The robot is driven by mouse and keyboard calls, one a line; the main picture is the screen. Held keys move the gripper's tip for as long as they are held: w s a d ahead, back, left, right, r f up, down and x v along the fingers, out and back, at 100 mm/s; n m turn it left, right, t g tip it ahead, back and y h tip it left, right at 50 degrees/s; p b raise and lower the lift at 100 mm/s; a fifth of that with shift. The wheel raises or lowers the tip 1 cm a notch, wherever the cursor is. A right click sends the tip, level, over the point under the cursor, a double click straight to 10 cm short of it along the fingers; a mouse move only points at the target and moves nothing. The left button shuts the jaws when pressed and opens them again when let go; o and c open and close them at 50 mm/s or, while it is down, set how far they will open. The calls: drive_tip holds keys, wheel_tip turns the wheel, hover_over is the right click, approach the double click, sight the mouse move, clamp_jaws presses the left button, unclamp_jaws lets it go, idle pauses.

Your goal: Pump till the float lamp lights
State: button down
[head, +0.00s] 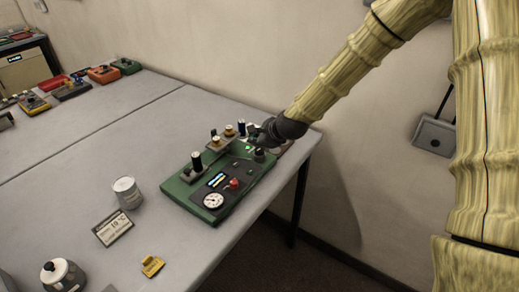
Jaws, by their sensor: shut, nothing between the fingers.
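A green device (188,204) sits on the grey table near its right edge. On its top are a small display (217,180) with blue and yellow marks, a red knob (234,183) and a round white dial (212,200). A small green light (248,148) glows near the device's far end; I cannot read whether it is marked as the float lamp. A dark round knob (259,155) stands beside it. My gripper (260,136) is dark, shut and empty, just above the device's far right end. Its fingertips are too small to tell whether they touch anything. I cannot make out the sealed cylinder.
Black-topped and brass-coloured parts stand along the device's back side. A white can (127,193), a small display card (113,228), a yellow tag (152,265) and a lidded pot (62,275) stand to the left. Several other devices (72,87) lie farther back. The middle of the table is clear.

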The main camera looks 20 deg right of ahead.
sight(257, 150)
drive_tip(key=shift+r+p, duration=1.75)
drive_tip(key=shift+r, duration=0.8)
drive_tip(key=shift+f, duration=0.15)
